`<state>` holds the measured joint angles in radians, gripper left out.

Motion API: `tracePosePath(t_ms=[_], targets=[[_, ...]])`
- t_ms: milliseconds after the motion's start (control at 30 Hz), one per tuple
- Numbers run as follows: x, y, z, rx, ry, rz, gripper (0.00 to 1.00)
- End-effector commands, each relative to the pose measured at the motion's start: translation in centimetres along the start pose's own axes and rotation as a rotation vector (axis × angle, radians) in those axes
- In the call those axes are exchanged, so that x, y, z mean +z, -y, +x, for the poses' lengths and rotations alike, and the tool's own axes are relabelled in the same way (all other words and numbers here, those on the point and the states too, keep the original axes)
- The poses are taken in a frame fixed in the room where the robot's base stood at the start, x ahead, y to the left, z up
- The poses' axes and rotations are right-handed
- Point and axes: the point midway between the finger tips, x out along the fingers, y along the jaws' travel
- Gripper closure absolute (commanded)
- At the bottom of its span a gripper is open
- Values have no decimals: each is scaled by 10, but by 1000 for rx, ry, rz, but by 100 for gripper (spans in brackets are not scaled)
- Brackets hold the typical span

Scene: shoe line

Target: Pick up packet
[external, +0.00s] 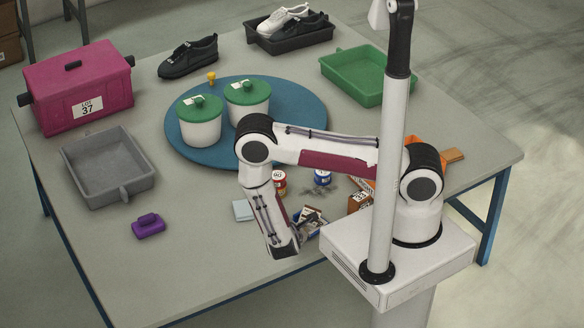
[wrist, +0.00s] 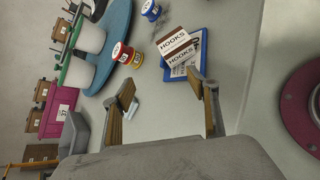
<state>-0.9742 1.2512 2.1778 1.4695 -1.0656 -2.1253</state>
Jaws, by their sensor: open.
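My gripper (wrist: 165,84) is open and empty, with its two wooden-faced fingers spread apart in the wrist view. Beyond the fingertips, HOOKS packets (wrist: 178,50) with brown and white faces lie in a small blue tray (wrist: 203,40), nearer the right finger. The packets (external: 313,214) also show beside the arm's end in the external view, partly hidden. A flat pale blue item (external: 242,210) lies on the table left of my forearm; it also shows beside the left finger in the wrist view (wrist: 134,108). I cannot tell whether it is a packet too.
A blue round board (external: 310,110) holds two white tubs with green lids. A grey tray (external: 85,185) and purple object (external: 148,226) are left.

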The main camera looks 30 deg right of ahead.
Motion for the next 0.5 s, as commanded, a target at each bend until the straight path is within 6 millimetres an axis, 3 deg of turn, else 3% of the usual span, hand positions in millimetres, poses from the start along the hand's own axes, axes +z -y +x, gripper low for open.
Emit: tracePosePath(t_ms=[200,500], targets=[[17,27,2,61,125,-192,41],[30,38,2,97,209,-310,41]])
